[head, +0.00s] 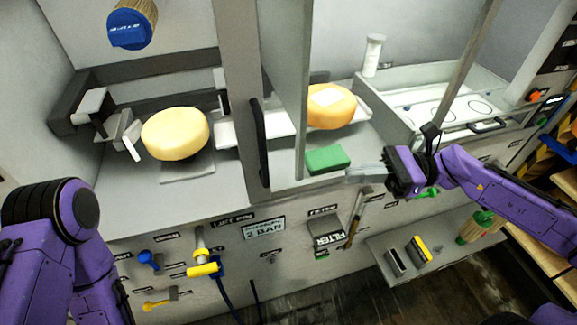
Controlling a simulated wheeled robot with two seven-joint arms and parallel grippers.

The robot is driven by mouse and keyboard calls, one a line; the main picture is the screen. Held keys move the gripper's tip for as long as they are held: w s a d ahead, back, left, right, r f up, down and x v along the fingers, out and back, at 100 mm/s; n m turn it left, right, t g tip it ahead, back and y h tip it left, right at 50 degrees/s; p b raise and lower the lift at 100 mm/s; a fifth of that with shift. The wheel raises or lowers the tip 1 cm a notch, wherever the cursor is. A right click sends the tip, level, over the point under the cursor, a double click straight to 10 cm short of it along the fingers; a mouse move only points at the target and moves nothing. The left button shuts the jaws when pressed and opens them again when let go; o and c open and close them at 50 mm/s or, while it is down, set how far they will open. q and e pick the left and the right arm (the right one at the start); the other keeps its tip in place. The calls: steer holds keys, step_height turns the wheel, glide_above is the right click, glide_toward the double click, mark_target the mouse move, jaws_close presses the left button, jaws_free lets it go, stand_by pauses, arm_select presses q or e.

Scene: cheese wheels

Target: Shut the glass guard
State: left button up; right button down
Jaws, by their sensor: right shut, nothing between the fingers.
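The glass guard (284,70) is a tall, greyish see-through panel in the middle of the head view. It stands at an angle beside a grey upright post, and it appears swung open. A black upright handle (260,142) shows near its left side. A yellow cheese wheel (331,106) with a pale label sits in the bay just right of the panel. My right gripper (362,174) is shut and empty, in front of the bay's front edge, to the right of the panel and apart from it. My left gripper is out of view; only its arm shows at lower left.
A green block (327,160) lies on the bay's front ledge, near my right gripper. Another cheese wheel (175,134) sits in the left bay. A clear-walled tray (445,105) and a white cylinder (373,55) stand at right. Hoses and tools hang on the front panel below.

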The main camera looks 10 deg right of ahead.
steer(key=b, duration=0.2)
glide_above(287, 180)
steer(key=s+a, duration=0.1)
steer(key=s, duration=0.4)
steer(key=shift+f, duration=0.1)
